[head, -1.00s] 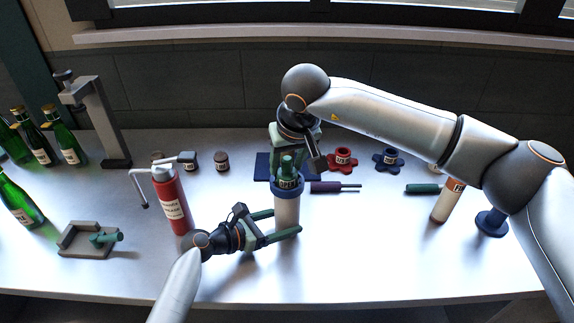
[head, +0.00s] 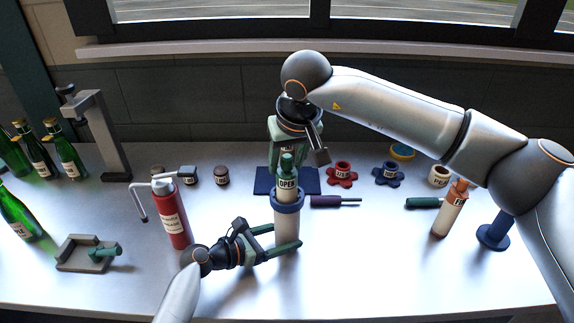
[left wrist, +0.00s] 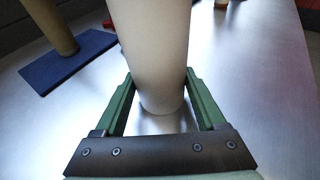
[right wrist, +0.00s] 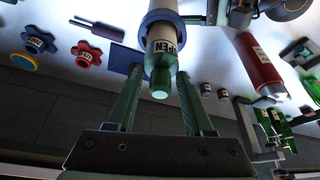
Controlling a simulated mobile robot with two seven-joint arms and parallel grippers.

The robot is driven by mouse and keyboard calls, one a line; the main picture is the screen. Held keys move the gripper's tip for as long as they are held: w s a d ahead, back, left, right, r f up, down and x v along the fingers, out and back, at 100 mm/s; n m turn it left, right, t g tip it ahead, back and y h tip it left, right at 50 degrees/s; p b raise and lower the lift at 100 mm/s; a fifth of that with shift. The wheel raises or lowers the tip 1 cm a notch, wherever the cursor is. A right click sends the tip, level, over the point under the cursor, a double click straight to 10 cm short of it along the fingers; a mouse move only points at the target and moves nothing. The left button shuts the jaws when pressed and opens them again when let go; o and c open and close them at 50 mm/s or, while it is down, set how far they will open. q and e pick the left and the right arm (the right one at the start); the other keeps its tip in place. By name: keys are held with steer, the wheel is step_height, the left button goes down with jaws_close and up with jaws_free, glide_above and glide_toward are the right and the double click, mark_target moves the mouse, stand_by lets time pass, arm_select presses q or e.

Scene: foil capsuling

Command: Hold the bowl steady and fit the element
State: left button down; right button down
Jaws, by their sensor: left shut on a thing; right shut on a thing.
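The bowl is a tall white cylinder (head: 287,228) with a blue collar (head: 288,201), standing upright on the bench. Its white wall also fills the middle of the left wrist view (left wrist: 160,50). My left gripper (head: 287,238) is shut on the bowl's lower part, one green finger on each side. The element (head: 287,162) is green with a white label reading OPEN, and stands upright over the collar; its lower end is hidden. My right gripper (right wrist: 161,77) is shut on the element from above; the element and blue collar (right wrist: 166,20) show between its fingers.
A red grease bottle (head: 172,215) stands left of the bowl. Green bottles (head: 72,160) stand far left. The front right bench is clear.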

steer(key=shift+r, duration=4.95)
steer(key=shift+f, duration=5)
